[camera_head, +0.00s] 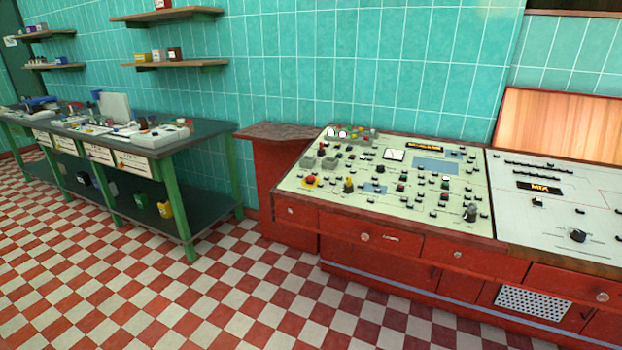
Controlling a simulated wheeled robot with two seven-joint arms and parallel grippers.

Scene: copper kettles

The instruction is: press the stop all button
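A red mushroom-shaped button on a yellow base (311,181) sits at the front left corner of a pale control panel (410,221). It looks like the stop button, but I cannot read any label on it. The panel is the sloped top of a red console (365,237) and carries many small knobs, switches and lamps. Neither of my grippers shows in the head view, and nothing touches the button.
A second panel marked MIX (538,187) adjoins on the right. A green-legged workbench (205,134) with clutter stands at the left, under wall shelves (175,65). The red and white checked floor (230,300) before the console is clear.

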